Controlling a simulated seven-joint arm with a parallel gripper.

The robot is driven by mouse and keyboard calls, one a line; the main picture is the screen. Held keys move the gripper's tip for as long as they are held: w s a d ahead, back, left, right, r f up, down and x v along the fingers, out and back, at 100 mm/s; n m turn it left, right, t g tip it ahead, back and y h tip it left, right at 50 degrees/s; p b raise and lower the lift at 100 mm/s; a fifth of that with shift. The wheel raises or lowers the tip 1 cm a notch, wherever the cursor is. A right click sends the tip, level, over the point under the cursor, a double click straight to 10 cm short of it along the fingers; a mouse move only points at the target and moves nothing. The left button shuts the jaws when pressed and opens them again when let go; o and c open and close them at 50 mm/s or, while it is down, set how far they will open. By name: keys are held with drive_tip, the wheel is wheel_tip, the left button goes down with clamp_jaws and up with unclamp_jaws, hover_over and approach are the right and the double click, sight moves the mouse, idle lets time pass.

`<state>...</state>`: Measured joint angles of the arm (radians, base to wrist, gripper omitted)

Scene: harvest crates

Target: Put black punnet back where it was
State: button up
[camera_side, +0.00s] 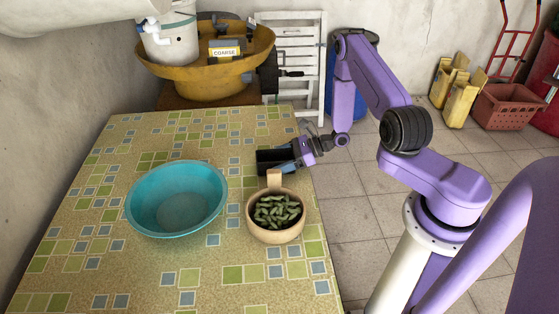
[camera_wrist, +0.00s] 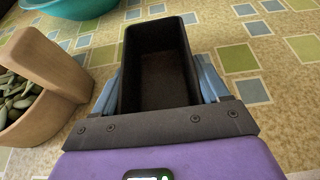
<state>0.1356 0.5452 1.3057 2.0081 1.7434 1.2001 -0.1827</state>
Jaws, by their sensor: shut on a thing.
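The black punnet (camera_side: 272,160) is an empty, dark rectangular box at the right side of the tiled table. It fills the middle of the wrist view (camera_wrist: 158,75), with its open top showing. My gripper (camera_side: 290,158) is shut on the black punnet, with bluish fingers along both of its sides in the wrist view (camera_wrist: 160,88). I cannot tell whether the punnet touches the table or hangs just above it.
A wooden bowl (camera_side: 276,232) with an upright handle holds green pods, close in front of the punnet. A wide teal basin (camera_side: 177,199) stands to the left, empty. The table's right edge (camera_side: 318,205) is near. A yellow machine (camera_side: 205,72) stands behind the table.

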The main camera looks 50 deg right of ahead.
drive_tip(key=o, duration=1.1)
drive_tip(key=shift+f, duration=0.1)
drive_tip(key=shift+c, duration=0.2)
